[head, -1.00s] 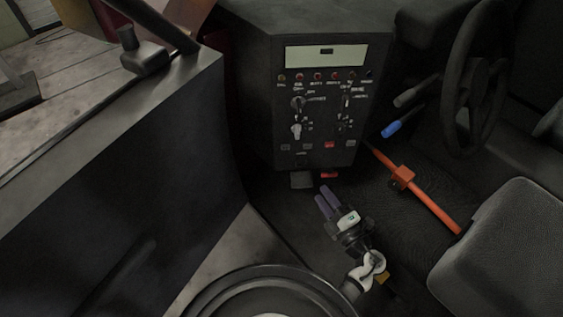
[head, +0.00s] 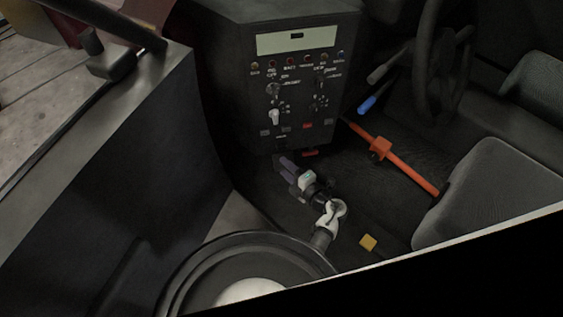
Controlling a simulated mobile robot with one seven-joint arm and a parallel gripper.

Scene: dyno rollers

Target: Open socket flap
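The dark control panel (head: 300,95) stands at the back centre, with a pale display, knobs, a row of small lights and small switches. A small red part (head: 310,153) shows at its lower edge. My gripper (head: 284,165) is just below the panel's lower edge, its purple fingers pointing up and left toward it. I cannot tell whether the fingers touch anything or how far apart they are. No socket flap can be made out clearly; the area at the fingertips is dark and partly covered by my gripper.
A orange-red bar (head: 410,170) with a clamp-like block lies right of the panel. A blue-ended lever (head: 367,105), steering wheel (head: 432,70) and grey seat (head: 485,180) are at the right. Black fills the lower right corner.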

